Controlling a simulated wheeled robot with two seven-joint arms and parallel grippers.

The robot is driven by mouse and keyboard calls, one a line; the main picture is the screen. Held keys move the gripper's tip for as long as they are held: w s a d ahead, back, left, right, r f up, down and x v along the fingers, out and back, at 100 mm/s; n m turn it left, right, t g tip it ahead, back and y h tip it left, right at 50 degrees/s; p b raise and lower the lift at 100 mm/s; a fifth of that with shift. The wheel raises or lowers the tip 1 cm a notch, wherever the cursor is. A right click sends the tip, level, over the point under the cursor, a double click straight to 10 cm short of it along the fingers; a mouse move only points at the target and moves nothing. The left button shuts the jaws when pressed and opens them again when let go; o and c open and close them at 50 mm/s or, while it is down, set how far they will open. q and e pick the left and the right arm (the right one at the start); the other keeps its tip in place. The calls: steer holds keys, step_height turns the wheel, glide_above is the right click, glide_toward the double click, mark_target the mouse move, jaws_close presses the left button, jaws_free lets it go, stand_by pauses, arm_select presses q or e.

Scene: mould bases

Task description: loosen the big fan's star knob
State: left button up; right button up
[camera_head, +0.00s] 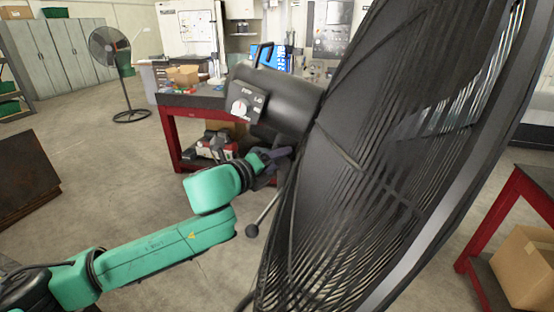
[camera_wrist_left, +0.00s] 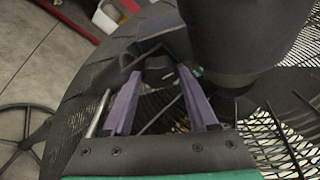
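The big fan's black wire cage (camera_head: 375,170) fills the right half of the head view, with its dark motor housing (camera_head: 285,100) on the left. My left gripper (camera_head: 277,158) is just below the housing, close to the cage. In the left wrist view its two purple fingers (camera_wrist_left: 159,75) stand apart. A dark, lobed piece that looks like the star knob (camera_wrist_left: 158,68) lies between or just beyond the fingertips; I cannot tell whether they touch it. In the head view the knob is hidden. My right gripper is out of view.
A dial (camera_head: 240,107) sits on the housing. A red workbench (camera_head: 172,132) stands behind. Another fan (camera_head: 110,45) and open floor lie at the left.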

arm_select(q)
steer(key=c, duration=0.7)
